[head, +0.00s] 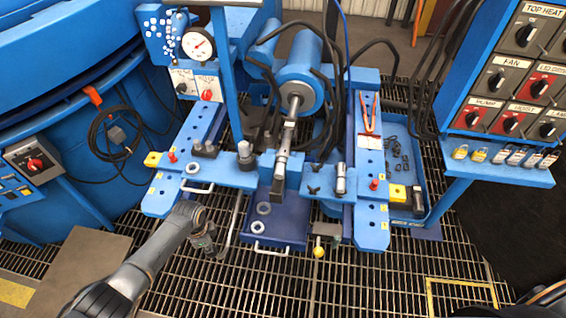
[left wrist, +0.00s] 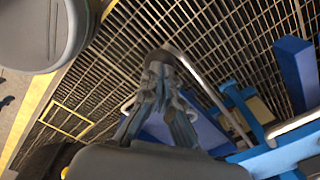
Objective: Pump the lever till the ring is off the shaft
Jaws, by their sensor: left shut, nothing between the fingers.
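A bent silver lever rod (head: 235,222) hangs down at the front left of the blue press. My left gripper (head: 219,254) is shut at its lower end, with no gap between the fingers. In the left wrist view the gripper (left wrist: 160,62) has its tips right by the end of the rod (left wrist: 208,90); I cannot tell whether they touch. The shaft (head: 282,157) lies in line with the ram (head: 293,104) of the blue cylinder (head: 301,75). I cannot clearly pick out the ring on the shaft. My right gripper is not in view.
A blue tray (head: 285,240) under the press holds two loose rings (head: 263,208). A yellow-knobbed rod (head: 319,252) stands right of it. A pressure gauge (head: 197,44), hoses and red-handled pliers (head: 370,115) surround the press. Control panels flank both sides. The grating in front is mostly clear.

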